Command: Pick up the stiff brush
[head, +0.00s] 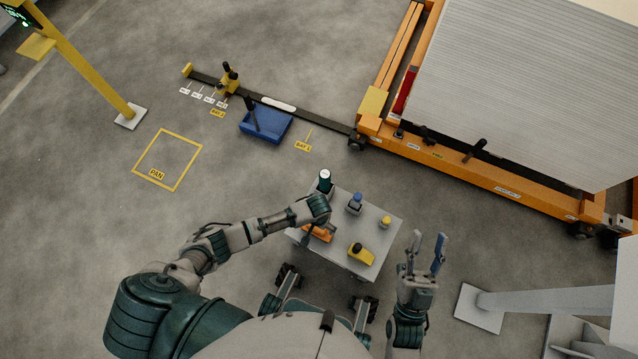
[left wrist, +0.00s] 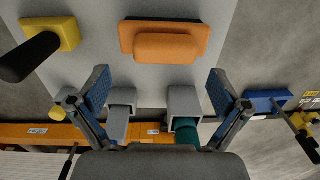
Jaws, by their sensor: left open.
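An orange block with a raised grip (head: 318,233) lies on the grey cart top. In the left wrist view the orange block (left wrist: 165,40) is whole, just beyond my fingertips. A yellow block with a black handle (head: 360,254) lies to its right, and it shows at upper left in the wrist view (left wrist: 65,33). No bristles show, so I cannot tell for certain which is the stiff brush. My left gripper (left wrist: 158,85) is open and empty above the cart; my arm mostly hides it in the head view. My right gripper (head: 429,240) is open and empty, right of the cart.
The cart top (head: 388,244) also carries a dark green bottle (head: 325,182), a blue-topped item in a grey holder (head: 355,204) and a small yellow item (head: 384,222). A blue tray (head: 266,124) lies on the floor behind. An orange gantry frame (head: 480,178) stands at upper right.

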